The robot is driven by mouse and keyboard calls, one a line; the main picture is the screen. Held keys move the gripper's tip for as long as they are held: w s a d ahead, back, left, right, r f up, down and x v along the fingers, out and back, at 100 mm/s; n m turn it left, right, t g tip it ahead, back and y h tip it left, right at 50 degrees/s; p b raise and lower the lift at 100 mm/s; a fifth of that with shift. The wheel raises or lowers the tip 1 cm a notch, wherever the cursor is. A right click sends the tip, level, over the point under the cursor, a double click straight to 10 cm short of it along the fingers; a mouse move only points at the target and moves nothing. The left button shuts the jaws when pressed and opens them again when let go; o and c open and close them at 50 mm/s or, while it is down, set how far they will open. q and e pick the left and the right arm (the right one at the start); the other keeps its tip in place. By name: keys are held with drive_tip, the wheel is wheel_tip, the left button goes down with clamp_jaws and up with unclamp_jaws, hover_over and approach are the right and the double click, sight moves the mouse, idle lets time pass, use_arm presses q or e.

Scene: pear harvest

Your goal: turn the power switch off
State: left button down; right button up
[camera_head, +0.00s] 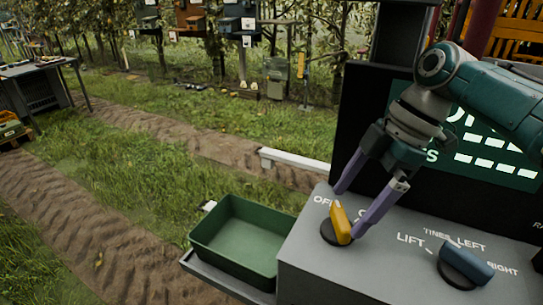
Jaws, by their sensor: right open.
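The power switch is a yellow knob (341,227) on a round black base, on top of the grey control panel (310,262). A partly covered label starting "OF" is printed just beyond its left side, and another label starting with "O" is mostly hidden by a finger. The knob's far end tilts toward the "OF" label. My right gripper (347,214) comes down from the upper right with its two purple fingers apart. One fingertip is beyond the knob and the other is close on its right side; I cannot tell whether it touches. My left gripper is out of view.
A blue knob (467,262) marked LIFT, TINES LEFT and RIGHT sits to the right on the panel. A dark display (492,150) stands behind. An empty green tray (238,243) is left of the panel. Grass and dirt tracks lie beyond.

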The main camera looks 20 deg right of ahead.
drive_tip(key=v, duration=0.4)
drive_tip(key=shift+d+r, duration=0.1)
drive_tip(key=shift+r, duration=0.3)
drive_tip(key=shift+s, duration=0.1)
